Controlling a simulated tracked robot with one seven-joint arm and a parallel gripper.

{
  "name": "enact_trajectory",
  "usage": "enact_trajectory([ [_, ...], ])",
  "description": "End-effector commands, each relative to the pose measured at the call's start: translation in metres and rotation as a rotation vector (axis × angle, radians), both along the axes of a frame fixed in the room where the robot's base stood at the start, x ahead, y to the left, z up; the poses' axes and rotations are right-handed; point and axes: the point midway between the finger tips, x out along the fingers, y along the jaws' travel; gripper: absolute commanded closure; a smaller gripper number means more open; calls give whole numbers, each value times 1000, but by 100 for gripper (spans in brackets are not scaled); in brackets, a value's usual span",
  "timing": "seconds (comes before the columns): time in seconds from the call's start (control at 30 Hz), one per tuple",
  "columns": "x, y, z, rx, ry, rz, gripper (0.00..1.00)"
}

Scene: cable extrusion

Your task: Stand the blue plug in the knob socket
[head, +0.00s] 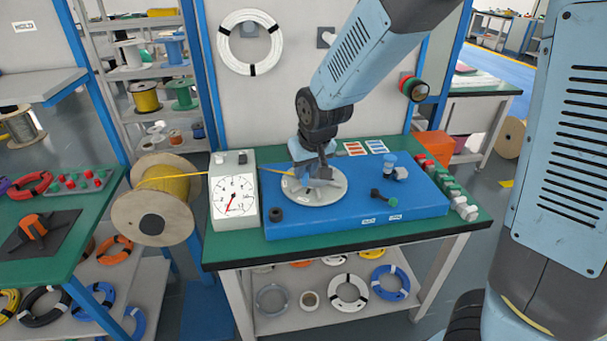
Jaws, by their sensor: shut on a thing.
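My gripper (318,175) points down over the pale grey round disc (328,193) on the blue board (420,207). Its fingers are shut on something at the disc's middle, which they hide. I cannot tell whether this is a knob or a plug. A blue-topped piece (390,160) is at the back right of the board, beside a short grey-blue cylinder (401,173); it may be the blue plug. A dark green-headed piece (383,197) lies right of the disc. A small black ring (276,214) is at the board's front left; I cannot tell which part is the knob socket.
A white dial gauge box (233,190) stands left of the board, with a yellow cable spool (160,195) beyond it. Red, green and white pieces (445,185) line the board's right edge. The board's front right is mostly clear.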

Motion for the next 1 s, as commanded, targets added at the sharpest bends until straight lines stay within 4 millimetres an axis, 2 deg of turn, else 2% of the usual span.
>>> enact_trajectory([
  [1.0,81,-12,0,0,0,-2,96],
])
